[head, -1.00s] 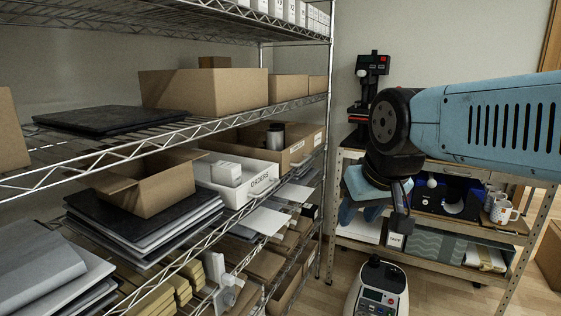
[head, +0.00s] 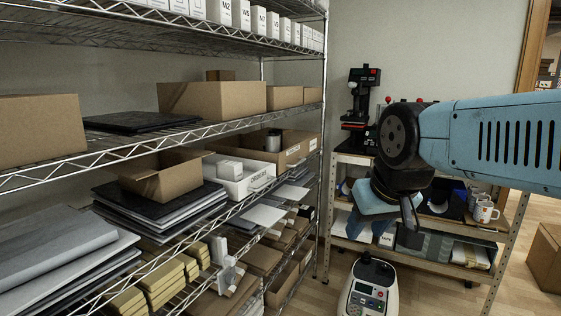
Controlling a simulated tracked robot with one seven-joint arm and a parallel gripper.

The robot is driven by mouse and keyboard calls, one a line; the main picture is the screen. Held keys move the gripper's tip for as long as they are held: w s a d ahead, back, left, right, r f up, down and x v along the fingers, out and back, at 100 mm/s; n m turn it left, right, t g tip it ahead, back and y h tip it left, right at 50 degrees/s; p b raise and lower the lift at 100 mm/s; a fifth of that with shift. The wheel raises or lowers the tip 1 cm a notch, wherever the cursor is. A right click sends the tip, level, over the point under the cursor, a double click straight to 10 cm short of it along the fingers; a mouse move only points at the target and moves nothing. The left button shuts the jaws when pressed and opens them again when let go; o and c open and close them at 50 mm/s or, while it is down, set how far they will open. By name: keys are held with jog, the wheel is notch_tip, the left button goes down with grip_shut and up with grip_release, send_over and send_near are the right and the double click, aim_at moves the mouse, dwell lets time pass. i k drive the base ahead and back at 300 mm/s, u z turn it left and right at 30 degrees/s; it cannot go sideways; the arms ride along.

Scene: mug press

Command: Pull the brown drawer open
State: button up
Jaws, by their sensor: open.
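My gripper (head: 369,236) hangs in front of the workbench at the back right, with its blue fingers pointing down. It is open, and I see nothing between the fingers. The workbench (head: 345,158) has a wooden top and a perforated metal frame. I cannot make out the brown drawer now; my dark wrist and blue arm cover the part of the bench below its top. I cannot tell how far the gripper is from the bench.
A black press (head: 361,112) stands on the bench. Mugs (head: 485,212) sit on the bench's middle shelf. A wire rack (head: 322,190) with cardboard boxes fills the left. A cardboard box (head: 546,258) stands on the floor at right. Wooden floor (head: 430,296) shows in front of the bench.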

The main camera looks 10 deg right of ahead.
aim_at(241, 146)
jog(key=z, duration=0.15)
jog(key=i, duration=0.95)
jog(key=u, duration=0.1)
